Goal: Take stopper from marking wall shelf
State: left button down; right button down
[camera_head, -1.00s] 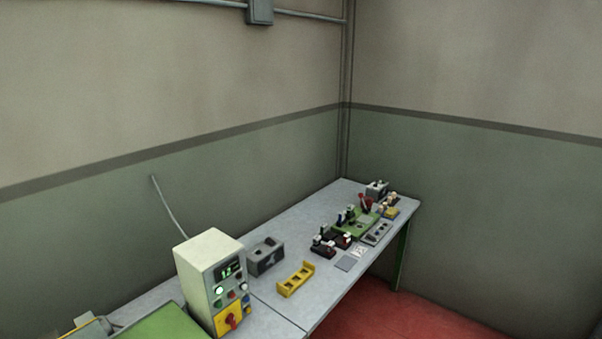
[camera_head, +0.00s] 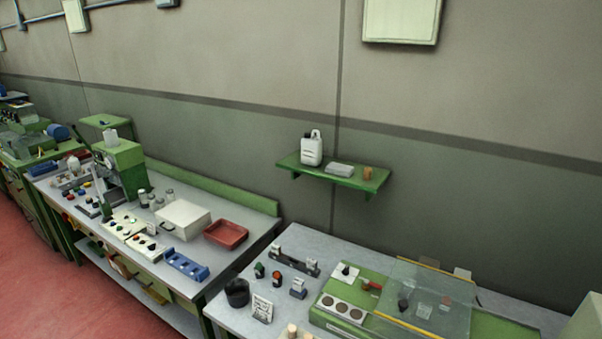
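A small tan stopper (camera_head: 367,173) stands near the right end of a green wall shelf (camera_head: 334,177). The shelf is fixed to the wall above the gap between two workbenches. A white bottle (camera_head: 312,149) stands at the shelf's left end, and a flat pale block or stack (camera_head: 340,169) lies between it and the stopper. Neither of my grippers shows in the view.
Below the shelf, the right bench (camera_head: 235,317) carries a green machine with a clear guard (camera_head: 425,298), a black cup (camera_head: 237,292) and small parts. The left bench holds a white box (camera_head: 183,219), a red tray (camera_head: 226,234) and a blue rack (camera_head: 187,265). Red floor lies at left.

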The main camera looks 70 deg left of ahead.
aim_at(367, 171)
jog(key=u, duration=2)
